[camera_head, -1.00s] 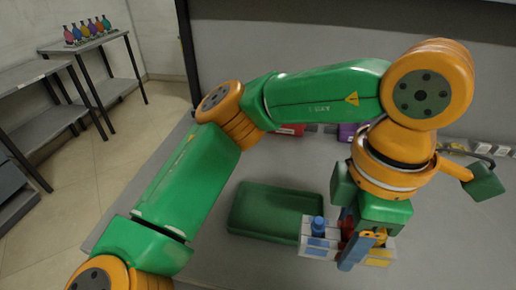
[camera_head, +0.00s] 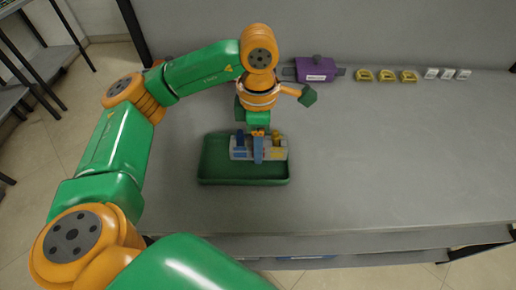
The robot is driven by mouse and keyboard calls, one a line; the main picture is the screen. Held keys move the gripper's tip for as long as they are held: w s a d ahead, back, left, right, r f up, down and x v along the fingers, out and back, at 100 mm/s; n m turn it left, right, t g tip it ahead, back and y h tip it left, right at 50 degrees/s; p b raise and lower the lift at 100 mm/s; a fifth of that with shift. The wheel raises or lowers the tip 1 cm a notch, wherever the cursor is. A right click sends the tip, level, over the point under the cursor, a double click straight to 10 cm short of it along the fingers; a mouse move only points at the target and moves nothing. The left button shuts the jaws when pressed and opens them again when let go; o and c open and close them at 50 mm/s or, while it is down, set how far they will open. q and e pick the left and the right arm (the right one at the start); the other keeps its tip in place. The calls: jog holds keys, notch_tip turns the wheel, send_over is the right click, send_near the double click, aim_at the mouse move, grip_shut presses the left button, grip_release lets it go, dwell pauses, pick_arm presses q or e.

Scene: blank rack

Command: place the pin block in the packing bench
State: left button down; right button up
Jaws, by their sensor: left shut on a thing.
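The pin block (camera_head: 240,154) is a pale block with coloured labels and blue and yellow pins standing up from it. My left gripper (camera_head: 258,150) is shut on the middle of the block, and its fingers hide that part. The block appears over the back right part of a green tray (camera_head: 212,174), roughly level. I cannot tell whether it touches the tray floor. The tray lies on the grey packing bench (camera_head: 400,160). My right gripper is not in view.
A purple object (camera_head: 316,70) with a white label lies at the back of the bench. Several yellow pieces (camera_head: 386,76) and white pieces (camera_head: 447,73) line the back edge to its right.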

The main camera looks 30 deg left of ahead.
pick_arm(q)
notch_tip(320, 180, down, 2)
jog(key=shift+a+f+p, duration=0.1)
jog(key=shift+f+p, duration=0.05)
jog(key=shift+p, duration=0.4)
jog(key=shift+f, duration=0.35)
jog(key=shift+f, duration=0.15)
jog(key=shift+f+b, duration=0.15)
jog(key=shift+b, duration=0.15)
jog(key=shift+c, duration=1.3)
grip_release()
jog(key=shift+r, duration=0.2)
